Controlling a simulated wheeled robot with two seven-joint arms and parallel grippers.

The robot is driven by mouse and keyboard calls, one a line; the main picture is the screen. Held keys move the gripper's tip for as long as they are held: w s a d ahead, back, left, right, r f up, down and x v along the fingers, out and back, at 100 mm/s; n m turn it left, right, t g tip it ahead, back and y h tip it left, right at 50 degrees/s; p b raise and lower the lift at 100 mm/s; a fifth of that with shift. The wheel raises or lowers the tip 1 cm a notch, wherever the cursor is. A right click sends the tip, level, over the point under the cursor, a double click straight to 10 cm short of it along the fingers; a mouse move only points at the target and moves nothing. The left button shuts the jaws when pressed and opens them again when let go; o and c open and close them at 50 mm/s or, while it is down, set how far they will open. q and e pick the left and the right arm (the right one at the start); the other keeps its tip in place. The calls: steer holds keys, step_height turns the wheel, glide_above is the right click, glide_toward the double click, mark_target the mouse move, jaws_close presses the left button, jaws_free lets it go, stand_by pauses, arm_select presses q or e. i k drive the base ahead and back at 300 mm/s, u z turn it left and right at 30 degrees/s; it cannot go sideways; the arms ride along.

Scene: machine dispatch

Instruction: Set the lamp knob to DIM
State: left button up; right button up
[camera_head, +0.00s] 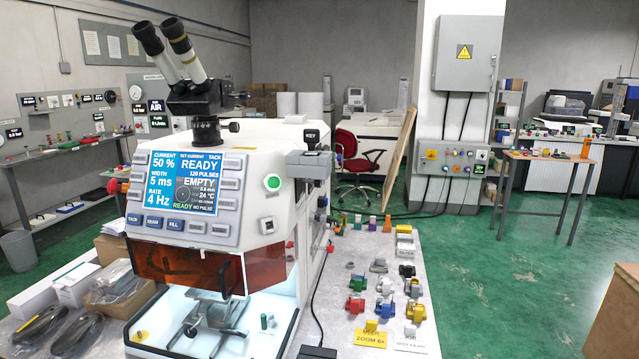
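A white bench machine (262,170) with binocular eyepieces (160,45) stands at centre left. Its blue screen (181,182) reads READY, EMPTY and 50 %. I cannot make out which control is the lamp knob, or any DIM marking. The chamber (215,320) under the amber shield is brightly lit. Neither gripper is in view.
Bagged items (45,325) and boxes crowd the left.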

mark_target(318, 182)
steer(key=u, duration=3.45)
steer(key=k, duration=2.55)
steer(key=z, duration=1.05)
steer(key=i, duration=0.5)
steer(key=z, duration=0.05)
